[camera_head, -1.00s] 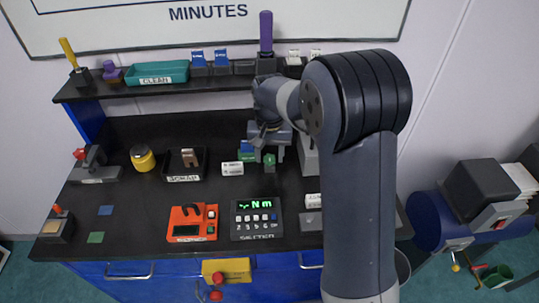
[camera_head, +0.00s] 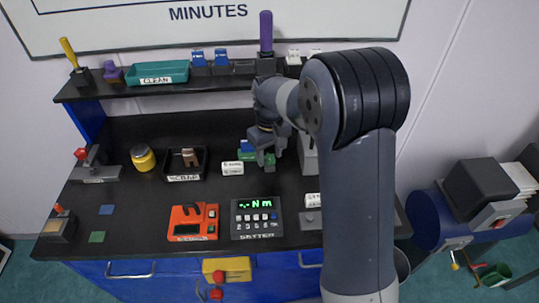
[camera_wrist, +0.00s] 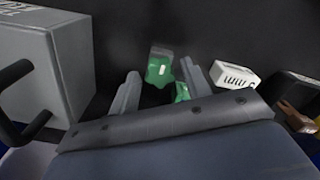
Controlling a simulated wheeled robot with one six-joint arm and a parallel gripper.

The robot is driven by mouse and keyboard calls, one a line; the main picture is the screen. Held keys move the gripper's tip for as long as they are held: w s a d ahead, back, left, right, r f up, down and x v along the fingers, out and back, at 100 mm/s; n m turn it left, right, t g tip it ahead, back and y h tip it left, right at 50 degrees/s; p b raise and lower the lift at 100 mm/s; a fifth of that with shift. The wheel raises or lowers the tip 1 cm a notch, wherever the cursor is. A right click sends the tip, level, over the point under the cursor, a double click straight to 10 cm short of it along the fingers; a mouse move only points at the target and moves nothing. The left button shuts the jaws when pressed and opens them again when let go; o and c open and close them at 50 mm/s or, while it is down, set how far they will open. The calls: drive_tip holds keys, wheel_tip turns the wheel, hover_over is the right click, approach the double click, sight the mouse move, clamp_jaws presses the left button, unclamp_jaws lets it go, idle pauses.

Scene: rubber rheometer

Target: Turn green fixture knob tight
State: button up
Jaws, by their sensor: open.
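In the wrist view my gripper (camera_wrist: 161,82) is open, with one finger on each side of the green parts. A green block with a white mark (camera_wrist: 159,70) lies beyond the fingertips. A smaller green piece, likely the knob (camera_wrist: 182,93), sits nearer the right finger. I cannot tell whether either finger touches it.
A large grey box (camera_wrist: 45,60) stands close on the left in the wrist view. The setter box (camera_head: 257,218) with a green display and an orange device (camera_head: 193,222) are nearer the front edge.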

drive_tip(key=c, duration=0.8)
drive_tip(key=m, duration=0.4)
drive_tip(key=shift+c, duration=0.2)
drive_tip(key=shift+m, duration=0.3)
drive_tip(key=m, duration=0.4)
drive_tip(key=shift+m, duration=0.3)
drive_tip(key=m, duration=0.4)
drive_tip(key=shift+m+p, duration=0.3)
drive_tip(key=shift+p, duration=0.05)
